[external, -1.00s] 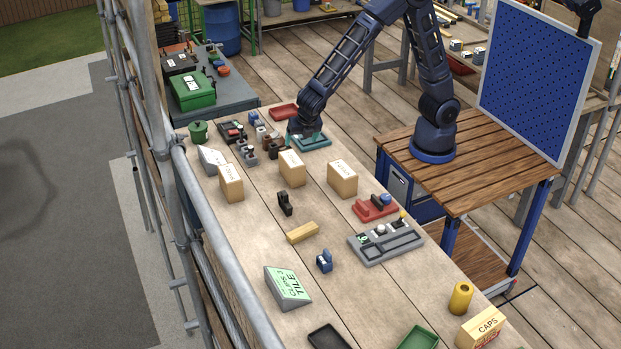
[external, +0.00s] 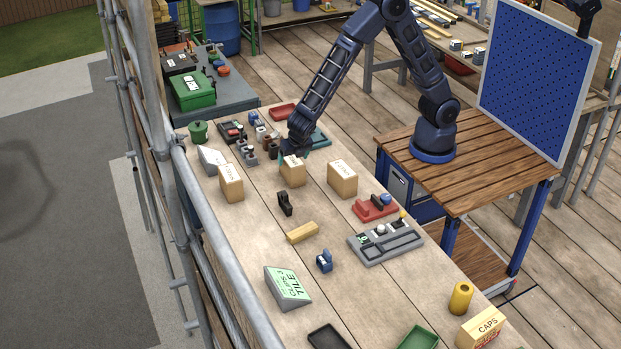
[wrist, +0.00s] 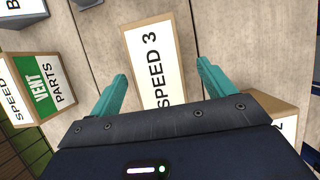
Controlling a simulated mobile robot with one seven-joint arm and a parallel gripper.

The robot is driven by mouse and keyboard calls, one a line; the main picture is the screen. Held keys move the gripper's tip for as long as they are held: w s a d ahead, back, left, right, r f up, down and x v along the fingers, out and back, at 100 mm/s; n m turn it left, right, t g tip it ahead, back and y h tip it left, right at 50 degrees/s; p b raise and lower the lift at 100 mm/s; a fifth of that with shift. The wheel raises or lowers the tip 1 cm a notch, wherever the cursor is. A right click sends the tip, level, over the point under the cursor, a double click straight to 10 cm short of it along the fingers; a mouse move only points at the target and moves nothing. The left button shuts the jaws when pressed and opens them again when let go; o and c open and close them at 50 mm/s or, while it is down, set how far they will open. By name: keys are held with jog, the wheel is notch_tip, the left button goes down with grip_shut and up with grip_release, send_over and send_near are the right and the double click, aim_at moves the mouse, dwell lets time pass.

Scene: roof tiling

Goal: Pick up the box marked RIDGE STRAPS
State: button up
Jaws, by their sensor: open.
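No label in view reads RIDGE STRAPS. My gripper (external: 293,155) is open over the middle tan box (external: 292,174) of three on the long bench. In the wrist view, its teal fingers (wrist: 162,72) are spread either side of a box whose white label reads SPEED 3 (wrist: 155,62). I cannot tell whether they touch it. The left tan box (external: 231,185) and right tan box (external: 342,180) have labels too small to read in the external view. The wrist view also shows a VENT PARTS box (wrist: 48,82) and a partly hidden box (wrist: 268,112) at right.

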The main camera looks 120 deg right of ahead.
jog(key=shift+x, duration=2.3)
jog(key=shift+w+f, duration=0.1)
jog(key=shift+f, duration=0.15)
jog(key=c, duration=1.7)
